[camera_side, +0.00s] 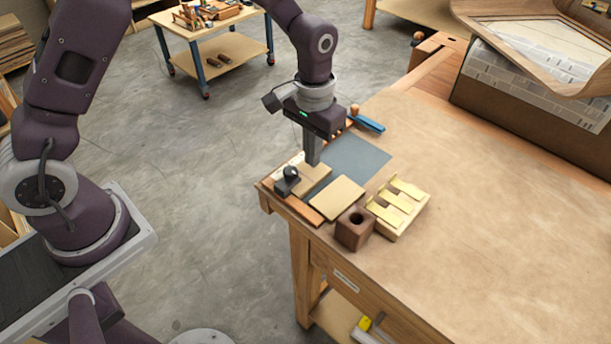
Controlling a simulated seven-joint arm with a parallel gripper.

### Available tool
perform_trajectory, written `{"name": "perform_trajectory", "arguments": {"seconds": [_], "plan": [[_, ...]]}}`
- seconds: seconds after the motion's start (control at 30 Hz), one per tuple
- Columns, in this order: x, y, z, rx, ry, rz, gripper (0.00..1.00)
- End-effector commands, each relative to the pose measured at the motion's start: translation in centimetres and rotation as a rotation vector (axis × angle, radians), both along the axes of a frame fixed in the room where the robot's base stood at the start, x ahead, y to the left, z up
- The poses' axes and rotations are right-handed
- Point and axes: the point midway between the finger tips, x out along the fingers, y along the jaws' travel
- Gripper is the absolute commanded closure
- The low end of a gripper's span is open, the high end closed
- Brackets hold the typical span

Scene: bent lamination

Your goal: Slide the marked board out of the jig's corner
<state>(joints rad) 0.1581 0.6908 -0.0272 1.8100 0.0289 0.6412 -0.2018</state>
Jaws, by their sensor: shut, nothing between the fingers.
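Two flat tan boards lie near the left corner of the workbench. One board (318,178) is partly under my gripper, and the other board (338,198) lies nearer the front edge. I cannot make out a mark on either. Reddish-brown wooden strips (301,206) along the bench edge look like part of the jig. A black piece with a round knob (288,180) stands at the jig's left corner. My gripper (312,162) is shut and empty, pointing down over the far board. I cannot tell whether its tips touch the board.
A grey-blue mat (358,158) lies behind the boards. A blue tool (367,123) lies beyond it. A brown block with a hole (355,229) and a pale slotted rack (398,207) stand to the right. The bench top (490,220) further right is clear.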

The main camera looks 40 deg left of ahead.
Motion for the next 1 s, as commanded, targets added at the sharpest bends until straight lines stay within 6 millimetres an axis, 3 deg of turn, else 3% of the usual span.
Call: {"name": "perform_trajectory", "arguments": {"seconds": [1.0], "plan": [[0.0,0.0,-1.6,0.000,0.000,0.000,1.00]]}}
